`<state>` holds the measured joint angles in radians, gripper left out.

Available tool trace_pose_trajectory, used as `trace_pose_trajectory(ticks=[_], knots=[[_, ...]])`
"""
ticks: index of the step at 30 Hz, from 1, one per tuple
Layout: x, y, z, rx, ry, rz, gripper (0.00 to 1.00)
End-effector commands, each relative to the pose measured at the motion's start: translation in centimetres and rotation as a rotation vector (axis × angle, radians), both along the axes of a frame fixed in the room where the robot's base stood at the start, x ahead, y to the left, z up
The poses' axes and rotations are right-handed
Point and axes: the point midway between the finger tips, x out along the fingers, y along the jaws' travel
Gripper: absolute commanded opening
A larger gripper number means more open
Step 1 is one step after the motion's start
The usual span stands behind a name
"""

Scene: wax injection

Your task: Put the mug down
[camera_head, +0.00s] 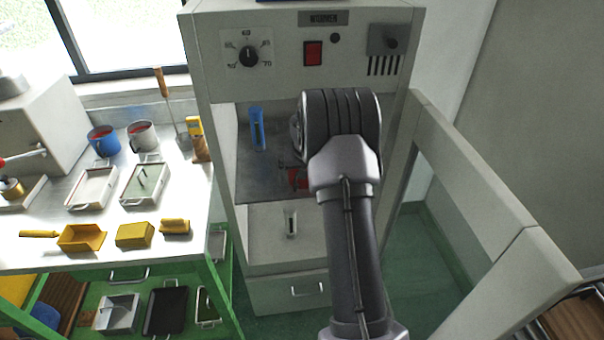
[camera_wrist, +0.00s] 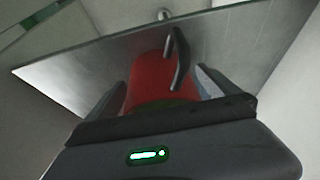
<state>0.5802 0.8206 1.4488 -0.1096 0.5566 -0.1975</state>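A red mug (camera_wrist: 148,82) with a dark handle (camera_wrist: 181,58) is between the two fingers of my gripper (camera_wrist: 161,78) in the wrist view. The fingers press on both its sides. In the head view, only a bit of red (camera_head: 297,178) shows beside my arm, inside the open bay of the warmer. The mug is over the grey metal plate (camera_head: 262,180), which also shows in the wrist view (camera_wrist: 90,65). I cannot tell whether its base touches the plate. My arm hides most of the gripper and mug in the head view.
A blue upright object (camera_head: 257,129) stands on the plate's left side. The warmer (camera_head: 222,60) has walls around the bay and a drawer (camera_head: 275,292) below. A bench at left holds a blue mug (camera_head: 102,141), a grey mug (camera_head: 142,136), trays and yellow blocks.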

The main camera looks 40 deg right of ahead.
Motion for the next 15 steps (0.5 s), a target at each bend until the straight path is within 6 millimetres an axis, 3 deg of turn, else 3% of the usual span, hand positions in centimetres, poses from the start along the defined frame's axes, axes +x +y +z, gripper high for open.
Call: trace_pose_trajectory(ticks=[5,11,15], knots=[[0.0,0.0,0.3,0.0,0.0,0.0,1.0],[-1.1,0.6,3.8,-0.001,-0.002,0.0,1.0],[-4.7,2.8,3.4,0.002,0.002,-0.001,1.0]])
